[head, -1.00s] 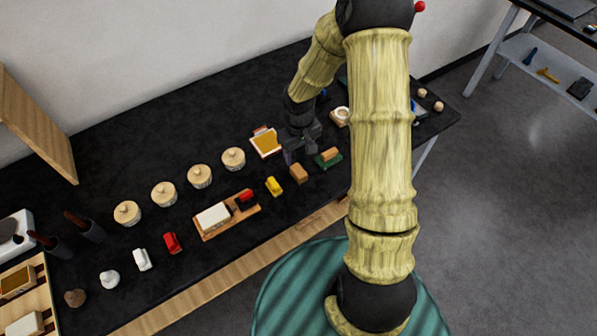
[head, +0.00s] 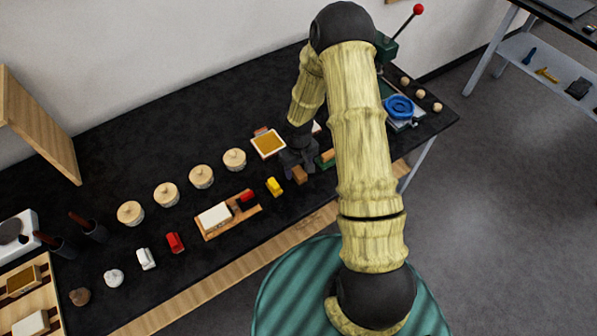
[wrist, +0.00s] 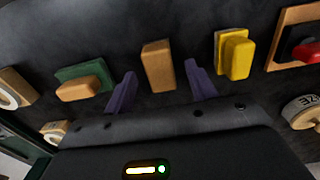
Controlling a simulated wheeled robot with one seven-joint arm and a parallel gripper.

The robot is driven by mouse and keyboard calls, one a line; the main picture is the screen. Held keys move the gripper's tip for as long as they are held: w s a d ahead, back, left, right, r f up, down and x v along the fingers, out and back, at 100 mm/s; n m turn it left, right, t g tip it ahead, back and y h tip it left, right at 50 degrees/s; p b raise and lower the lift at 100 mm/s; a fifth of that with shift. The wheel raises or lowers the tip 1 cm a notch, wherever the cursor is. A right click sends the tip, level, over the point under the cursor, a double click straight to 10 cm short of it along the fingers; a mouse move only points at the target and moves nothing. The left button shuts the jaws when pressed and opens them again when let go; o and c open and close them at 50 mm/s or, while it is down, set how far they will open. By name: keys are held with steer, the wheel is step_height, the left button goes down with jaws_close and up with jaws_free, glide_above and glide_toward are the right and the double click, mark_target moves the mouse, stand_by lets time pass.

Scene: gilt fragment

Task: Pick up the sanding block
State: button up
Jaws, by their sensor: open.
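A plain tan-brown block (head: 299,174), which looks like the sanding block, stands on the black bench near its front edge. In the wrist view the block (wrist: 158,66) lies between and just beyond my two purple fingers. My gripper (wrist: 161,78) is open, with a gap on both sides of the block and no visible contact. In the head view my gripper (head: 297,160) is right behind the block and hides part of its surroundings.
A yellow block (head: 275,187) stands left of the tan one. A green pad with a wooden grip (wrist: 84,82) lies on its other side. A framed amber tile (head: 268,143) sits behind. Lidded pots (head: 235,159) line the back left. A blue dish (head: 400,107) is at right.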

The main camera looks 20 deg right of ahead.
steer(key=shift+f, duration=1.15)
steer(key=c, duration=1.1)
